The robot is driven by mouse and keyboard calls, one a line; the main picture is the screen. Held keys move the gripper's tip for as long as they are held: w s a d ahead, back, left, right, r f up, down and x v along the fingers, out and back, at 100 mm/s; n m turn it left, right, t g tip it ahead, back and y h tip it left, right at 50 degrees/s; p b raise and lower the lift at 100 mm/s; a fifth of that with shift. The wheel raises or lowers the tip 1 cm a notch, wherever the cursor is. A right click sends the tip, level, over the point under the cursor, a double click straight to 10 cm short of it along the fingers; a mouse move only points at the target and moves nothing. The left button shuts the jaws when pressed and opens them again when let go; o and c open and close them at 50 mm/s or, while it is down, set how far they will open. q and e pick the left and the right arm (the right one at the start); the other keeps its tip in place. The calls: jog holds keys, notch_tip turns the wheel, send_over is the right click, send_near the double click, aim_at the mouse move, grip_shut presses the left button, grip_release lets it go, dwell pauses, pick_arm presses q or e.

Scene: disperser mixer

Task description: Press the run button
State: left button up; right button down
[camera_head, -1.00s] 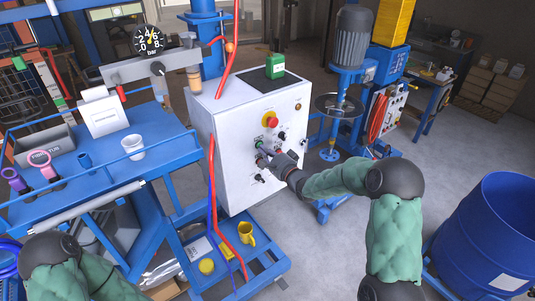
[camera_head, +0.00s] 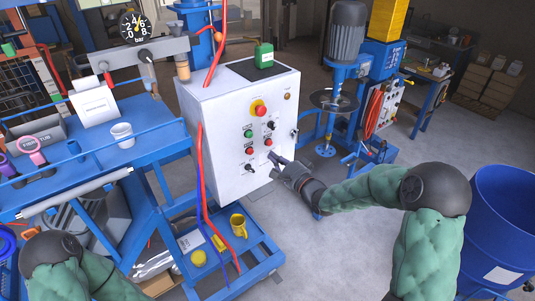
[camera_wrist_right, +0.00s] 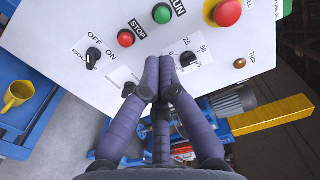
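The green run button (camera_head: 248,133) is on the front of a white control cabinet (camera_head: 232,185). In the right wrist view the green button (camera_wrist_right: 162,13) is at the top edge, with the word RUN beside it. My right gripper (camera_head: 274,158) is below and to the right of the button, near the panel and apart from the button. In the wrist view its two dark fingers (camera_wrist_right: 160,66) are together with nothing between them, pointing at the panel. My left arm shows at the lower left; its gripper is out of view.
Near the run button are a red stop button (camera_wrist_right: 126,38), a large red emergency stop (camera_head: 259,108) on yellow, and a black isolator knob (camera_wrist_right: 93,54). A red hose (camera_head: 203,190) hangs at the cabinet's left edge. A mixer (camera_head: 345,45) stands to the right.

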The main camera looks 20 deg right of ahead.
jog(key=shift+s+d, duration=0.15)
jog(key=shift+s, duration=0.45)
jog(key=shift+s, duration=0.1)
jog(key=shift+f, duration=0.1)
